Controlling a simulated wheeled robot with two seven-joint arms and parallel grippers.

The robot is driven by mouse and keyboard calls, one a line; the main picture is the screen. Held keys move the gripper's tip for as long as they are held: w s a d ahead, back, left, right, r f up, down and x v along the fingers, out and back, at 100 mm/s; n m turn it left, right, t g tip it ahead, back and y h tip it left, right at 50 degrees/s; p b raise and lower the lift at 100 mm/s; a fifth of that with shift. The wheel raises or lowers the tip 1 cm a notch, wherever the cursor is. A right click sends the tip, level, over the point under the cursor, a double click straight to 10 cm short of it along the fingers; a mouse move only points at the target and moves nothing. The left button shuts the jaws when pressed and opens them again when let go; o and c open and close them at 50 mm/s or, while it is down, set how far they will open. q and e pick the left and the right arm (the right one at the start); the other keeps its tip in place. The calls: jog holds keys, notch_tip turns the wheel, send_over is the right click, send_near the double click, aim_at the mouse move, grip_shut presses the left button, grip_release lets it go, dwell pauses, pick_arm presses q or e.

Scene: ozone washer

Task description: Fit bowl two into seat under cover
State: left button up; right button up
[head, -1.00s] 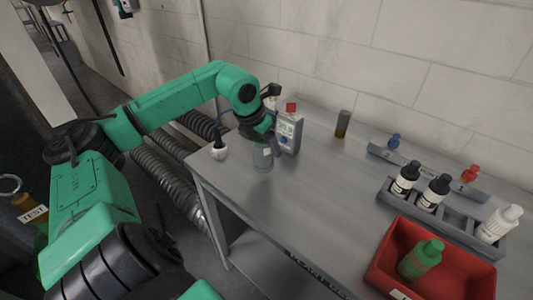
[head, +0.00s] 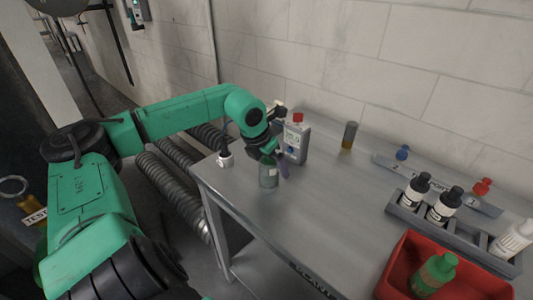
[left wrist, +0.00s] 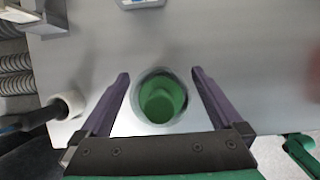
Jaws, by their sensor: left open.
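A clear, round-mouthed vessel (head: 268,176), which I take for the bowl, stands upright near the table's left end. No number shows on it. In the left wrist view the bowl (left wrist: 137,98) shows from above, with a green round shape inside its rim. My left gripper (head: 274,163) is at the bowl, its purple fingers (left wrist: 160,78) open on either side of it. Gaps show between fingers and glass, so it is not gripped. I cannot make out a seat or cover for certain.
A grey meter with a red top (head: 294,142) stands close behind the bowl. A white-collared black probe (head: 226,159) is at the left edge. A brown vial (head: 349,135), a bottle rack (head: 404,215) and a red bin (head: 393,285) are to the right. The table's middle is clear.

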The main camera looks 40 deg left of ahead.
pick_arm(q)
jog(key=shift+s+r+b, duration=0.15)
jog(key=shift+b, duration=0.2)
jog(key=b+v, duration=0.2)
jog(key=v, duration=0.9)
jog(key=shift+b, duration=0.35)
jog(key=shift+d+r, duration=0.1)
jog(key=shift+r, duration=0.1)
